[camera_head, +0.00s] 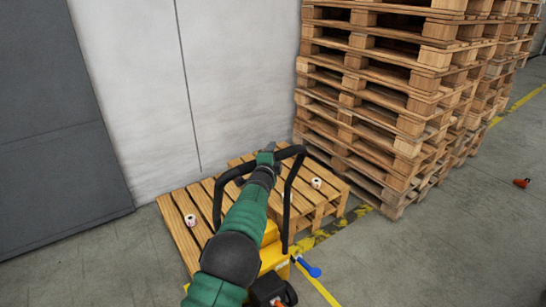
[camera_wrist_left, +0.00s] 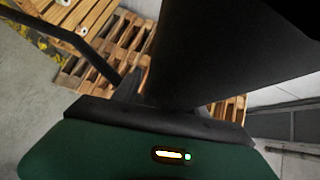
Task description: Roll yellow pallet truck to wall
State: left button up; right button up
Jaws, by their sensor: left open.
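The yellow pallet truck (camera_head: 272,256) stands at the bottom middle of the head view, partly hidden behind my left arm. Its black looped handle (camera_head: 287,205) rises toward the wooden pallets. My left gripper (camera_head: 265,158) is at the top of the handle loop, open; I cannot tell whether it touches the bar. In the left wrist view a dark bar (camera_wrist_left: 62,38), apparently the handle, crosses the upper left, and large dark parts block much of the view. The pale wall (camera_head: 140,90) stands behind the pallets. My right gripper is not in view.
Low wooden pallets (camera_head: 172,222) lie against the wall beyond the truck, with small white rolls (camera_head: 190,220) on top. A tall pallet stack (camera_head: 370,110) stands at right. A grey door or panel (camera_head: 55,170) is at left. Open floor (camera_head: 440,245) lies at right.

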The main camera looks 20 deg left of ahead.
pick_arm(q)
jog(key=shift+s, duration=0.1)
jog(key=s+d+r, duration=0.2)
jog(key=s, duration=1.4)
jog(key=shift+s+d+b, duration=0.15)
jog(key=shift+d+b, duration=0.1)
jog(key=shift+b, duration=0.2)
